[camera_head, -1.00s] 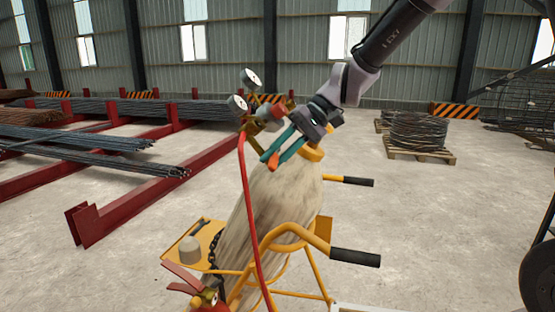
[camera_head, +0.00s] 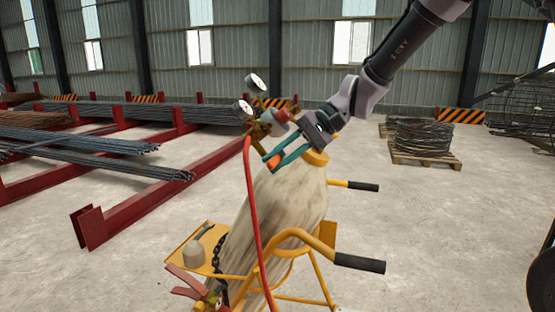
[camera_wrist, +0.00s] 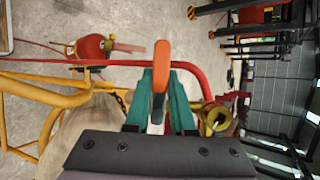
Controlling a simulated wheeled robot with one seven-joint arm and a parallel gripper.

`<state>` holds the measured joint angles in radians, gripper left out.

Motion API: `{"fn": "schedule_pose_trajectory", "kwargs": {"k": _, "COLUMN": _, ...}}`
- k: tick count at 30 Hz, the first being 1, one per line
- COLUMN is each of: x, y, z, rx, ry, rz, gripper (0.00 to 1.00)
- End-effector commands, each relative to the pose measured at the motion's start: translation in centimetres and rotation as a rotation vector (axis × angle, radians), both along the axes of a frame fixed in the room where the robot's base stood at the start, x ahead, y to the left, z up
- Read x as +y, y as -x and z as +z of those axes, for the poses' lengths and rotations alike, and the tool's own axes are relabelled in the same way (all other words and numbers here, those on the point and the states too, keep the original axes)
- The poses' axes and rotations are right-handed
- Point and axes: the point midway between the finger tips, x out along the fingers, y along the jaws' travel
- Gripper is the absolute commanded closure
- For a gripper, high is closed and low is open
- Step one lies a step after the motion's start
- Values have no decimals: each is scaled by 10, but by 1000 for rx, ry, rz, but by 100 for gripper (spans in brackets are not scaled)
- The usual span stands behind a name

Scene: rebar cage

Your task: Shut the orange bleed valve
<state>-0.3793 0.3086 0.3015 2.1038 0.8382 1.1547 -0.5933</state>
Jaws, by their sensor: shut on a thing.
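The orange bleed valve shows as an orange lever (camera_wrist: 161,65) between my teal fingers in the wrist view. A small bit of it (camera_head: 274,161) also shows at the fingertips in the head view. My gripper (camera_head: 272,158) is shut on this lever, beside the brass regulator (camera_head: 262,126) at the top of the pale, worn gas cylinder (camera_head: 285,200). In the wrist view my gripper (camera_wrist: 160,90) hides the lever's base, so the valve body and its exact angle to the pipe cannot be told.
Two round gauges (camera_head: 255,84) stand just left of my gripper. A red hose (camera_head: 252,200) hangs down in front of the cylinder. The yellow cart (camera_head: 300,237) has black grips sticking out right.

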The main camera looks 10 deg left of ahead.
Motion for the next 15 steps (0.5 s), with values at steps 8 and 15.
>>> {"fn": "schedule_pose_trajectory", "kwargs": {"k": 8, "x": 0, "y": -1, "z": 1, "rx": -1, "ry": -2, "rz": -2, "gripper": 48}}
{"fn": "schedule_pose_trajectory", "kwargs": {"k": 15, "x": -2, "y": -2, "z": 2, "rx": -1, "ry": -1, "rz": -2, "gripper": 48}}
